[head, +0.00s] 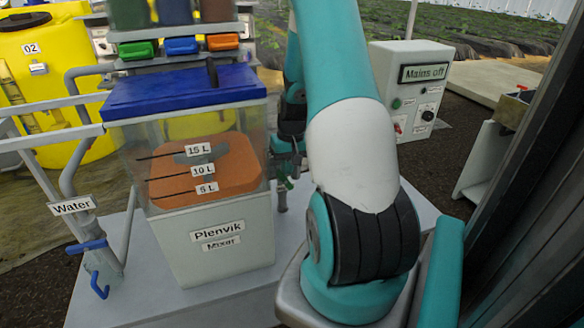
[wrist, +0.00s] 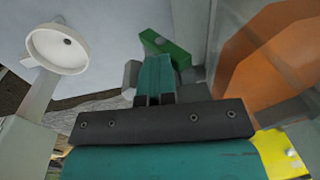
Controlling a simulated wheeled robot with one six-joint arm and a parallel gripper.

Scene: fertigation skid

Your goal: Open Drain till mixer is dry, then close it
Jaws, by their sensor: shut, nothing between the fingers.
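The clear-walled Plenvik mixer (head: 215,240) stands on a grey platform, with orange liquid (head: 180,188) inside behind its 5, 10 and 15 L marks. Its exact level is hard to read. A grey valve fitting (head: 282,197) with a bit of green sits at the mixer's right side, partly behind my arm. In the wrist view, a green handle (wrist: 166,46) lies just past my gripper (wrist: 154,75). The gripper's teal fingers are together and empty. I cannot tell whether they touch the handle. No drain label is readable.
A blue lid (head: 185,90) covers the mixer. A blue-handled Water valve (head: 88,246) is at left. A "Mains off" control box (head: 407,85) stands at right. A white round cup (wrist: 57,46) shows in the wrist view. A yellow tank (head: 30,70) stands behind.

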